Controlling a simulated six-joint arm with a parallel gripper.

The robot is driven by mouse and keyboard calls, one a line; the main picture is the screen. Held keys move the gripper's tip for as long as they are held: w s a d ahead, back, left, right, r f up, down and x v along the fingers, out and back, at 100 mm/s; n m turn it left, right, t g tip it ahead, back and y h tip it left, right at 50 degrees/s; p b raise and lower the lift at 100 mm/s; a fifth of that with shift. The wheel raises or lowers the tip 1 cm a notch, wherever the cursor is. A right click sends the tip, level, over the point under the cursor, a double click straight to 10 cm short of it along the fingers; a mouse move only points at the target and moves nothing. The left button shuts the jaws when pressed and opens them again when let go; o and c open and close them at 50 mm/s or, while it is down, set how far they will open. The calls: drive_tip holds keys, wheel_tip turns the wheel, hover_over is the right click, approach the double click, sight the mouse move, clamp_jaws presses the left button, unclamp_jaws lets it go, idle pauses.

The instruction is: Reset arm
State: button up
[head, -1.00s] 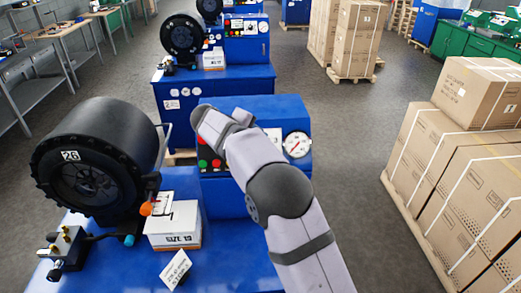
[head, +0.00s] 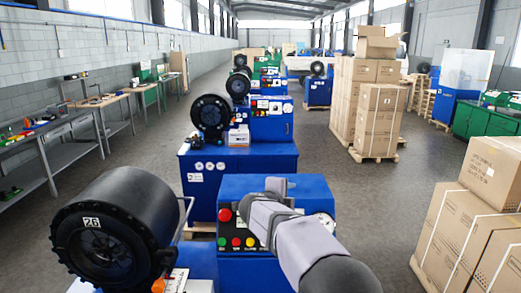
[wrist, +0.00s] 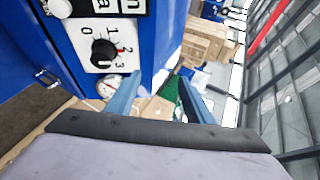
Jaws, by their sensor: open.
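My gripper (wrist: 160,84) shows in the wrist view with its two blue-grey fingers apart and nothing between them. In the head view my arm reaches in from the bottom right and ends in front of the blue control cabinet (head: 237,271); the fingers cannot be made out there. In the wrist view a dial with numbers (wrist: 103,50) and a round gauge (wrist: 110,87) lie left of the fingers.
The black crimper head (head: 115,235) marked 26 stands left of my arm. More blue crimper machines (head: 240,170) stand in a row behind. Stacked cartons (head: 480,220) stand at the right. Grey floor (head: 350,185) is free between the row and the cartons.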

drive_tip(key=s+a+f+n+g+y+b, duration=0.15)
drive_tip(key=s+f+n+y, duration=0.25)
drive_tip(key=s+f+n, duration=0.45)
drive_tip(key=s+a+f+n+g+y+b, duration=0.1)
drive_tip(key=s+f+n+g+y, duration=0.25)
drive_tip(key=s+f+n, duration=0.55)
drive_tip(key=s+d+f+n+g, duration=0.1)
drive_tip(key=s+d+f+g, duration=0.1)
drive_tip(key=s, duration=0.6)
drive_tip(key=s+d+f+n+g+h+b, duration=0.1)
drive_tip(key=s+d+f+g, duration=0.1)
drive_tip(key=s, duration=0.7)
drive_tip(key=s+d+f+n+g+h, duration=0.1)
drive_tip(key=s+d+f+n+g, duration=0.1)
drive_tip(key=s, duration=0.7)
wheel_tip(320, 180, down, 3)
drive_tip(key=shift+s+d+f+g+b, duration=0.15)
drive_tip(key=shift+d+g+b, duration=0.3)
drive_tip(key=shift+d, duration=0.75)
